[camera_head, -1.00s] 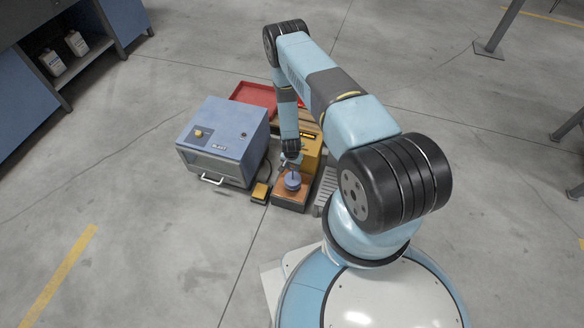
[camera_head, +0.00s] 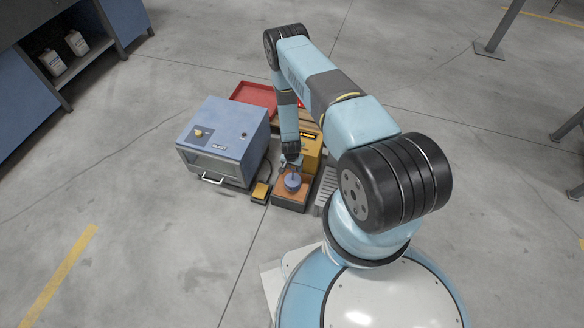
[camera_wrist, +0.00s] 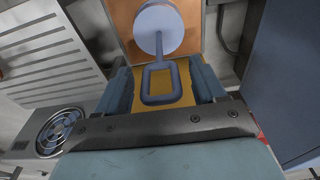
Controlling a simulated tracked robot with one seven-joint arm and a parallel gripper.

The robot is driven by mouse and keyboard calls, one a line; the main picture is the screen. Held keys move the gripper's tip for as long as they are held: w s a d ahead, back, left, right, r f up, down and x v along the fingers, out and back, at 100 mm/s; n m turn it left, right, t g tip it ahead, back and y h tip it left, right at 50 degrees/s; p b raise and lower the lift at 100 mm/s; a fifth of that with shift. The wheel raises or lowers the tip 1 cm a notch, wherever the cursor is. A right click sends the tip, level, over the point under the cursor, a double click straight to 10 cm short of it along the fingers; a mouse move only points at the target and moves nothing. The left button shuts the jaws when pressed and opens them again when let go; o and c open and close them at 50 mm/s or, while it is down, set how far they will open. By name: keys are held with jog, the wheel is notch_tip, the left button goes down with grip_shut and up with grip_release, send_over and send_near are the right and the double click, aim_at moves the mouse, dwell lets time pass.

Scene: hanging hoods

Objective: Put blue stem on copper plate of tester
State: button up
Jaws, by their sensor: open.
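The blue stem, a round disc with a thin neck and a loop handle, is over the copper plate (camera_head: 306,181) of the yellow tester (camera_head: 311,148) in the head view. Its disc (camera_head: 293,182) appears to rest on the plate. In the wrist view the disc (camera_wrist: 158,28) overlaps the copper plate (camera_wrist: 196,18), and the loop handle (camera_wrist: 161,83) points toward my gripper (camera_wrist: 161,85). My gripper is open, with one finger on each side of the loop and visible gaps. In the head view my gripper (camera_head: 292,163) is just above the disc, small and partly hidden.
A blue box with a white handle (camera_head: 222,140) stands left of the tester. A small yellow pedal (camera_head: 261,191) lies in front, between them. A red tray (camera_head: 254,95) is behind. A slatted grey piece (camera_head: 326,187) is close on the right. Open floor lies in front left.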

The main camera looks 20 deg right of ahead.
jog(key=w+a+r+n+t, duration=0.1)
jog(key=w+r, duration=0.3)
jog(key=r, duration=1.4)
jog(key=w+a+r+n, duration=0.1)
jog(key=w+r, duration=0.2)
jog(key=r, duration=1.6)
notch_tip(320, 180, up, 22)
jog(key=s+n+t+y, duration=0.1)
jog(key=s, duration=0.1)
jog(key=s+r+n+t, duration=0.1)
jog(key=s+r, duration=0.5)
jog(key=r, duration=0.4)
jog(key=s+r+n, duration=0.1)
jog(key=s+r, duration=0.5)
jog(key=r, duration=0.3)
jog(key=s+r+n, duration=0.1)
jog(key=s+r, duration=0.4)
jog(key=s, duration=0.6)
jog(key=s+d+r+n+t, duration=0.1)
jog(key=s+r, duration=0.4)
jog(key=s, duration=0.6)
jog(key=shift+r, duration=0.2)
jog(key=shift+s, duration=0.15)
